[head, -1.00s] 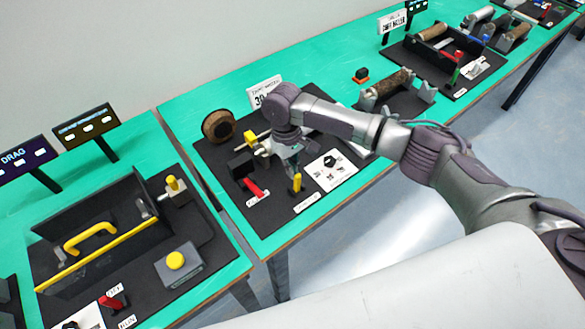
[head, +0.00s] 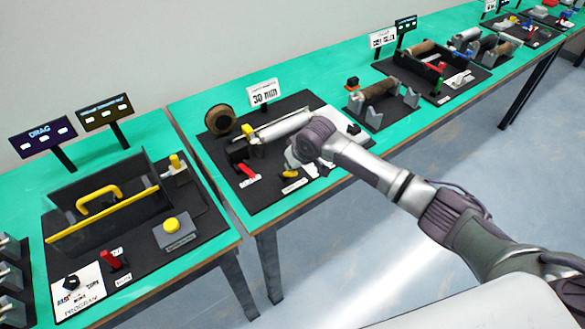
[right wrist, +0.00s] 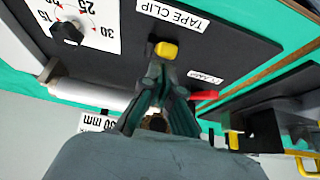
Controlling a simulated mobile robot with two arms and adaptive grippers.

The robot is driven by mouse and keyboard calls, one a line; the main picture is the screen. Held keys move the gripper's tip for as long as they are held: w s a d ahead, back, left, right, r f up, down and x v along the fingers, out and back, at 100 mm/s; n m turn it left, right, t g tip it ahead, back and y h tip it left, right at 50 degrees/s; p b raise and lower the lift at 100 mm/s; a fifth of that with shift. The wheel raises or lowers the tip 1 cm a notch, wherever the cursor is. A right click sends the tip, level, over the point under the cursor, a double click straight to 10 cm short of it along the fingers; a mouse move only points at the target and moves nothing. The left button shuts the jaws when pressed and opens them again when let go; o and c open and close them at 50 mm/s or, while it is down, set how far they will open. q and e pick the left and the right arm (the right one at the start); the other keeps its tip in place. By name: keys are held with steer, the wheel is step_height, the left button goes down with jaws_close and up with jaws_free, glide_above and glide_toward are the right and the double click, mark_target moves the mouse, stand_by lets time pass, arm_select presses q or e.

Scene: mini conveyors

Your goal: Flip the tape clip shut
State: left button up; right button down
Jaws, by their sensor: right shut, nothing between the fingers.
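The tape clip shows as a short yellow tab (head: 289,173) near the front edge of the black board in the head view. It lies low, tilted over toward the board. In the right wrist view its yellow end (right wrist: 166,50) is beside the TAPE CLIP label (right wrist: 172,14). My right gripper (head: 293,162) is just behind the clip and low over the board. In the right wrist view its fingers (right wrist: 160,68) are together and empty, with the tips right at the clip. I cannot tell whether they touch it. My left gripper is not in view.
A red lever (head: 246,170) is left of the clip. A silver roller (head: 282,126) lies behind it, with a brown tape roll (head: 220,120) at the back left. A dial panel (right wrist: 75,25) shows in the right wrist view. Another station with a yellow handle (head: 97,200) is left.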

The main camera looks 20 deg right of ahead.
steer(key=shift+w+f, duration=0.15)
steer(key=shift+w+a+f, duration=0.1)
steer(key=shift+w+f, duration=0.05)
steer(key=shift+w, duration=0.1)
steer(key=shift+w+f, duration=0.1)
steer(key=shift+w, duration=0.05)
steer(key=shift+w+a+b, duration=0.15)
steer(key=shift+b, duration=0.35)
steer(key=shift+w+a, duration=0.1)
steer(key=shift+w, duration=0.1)
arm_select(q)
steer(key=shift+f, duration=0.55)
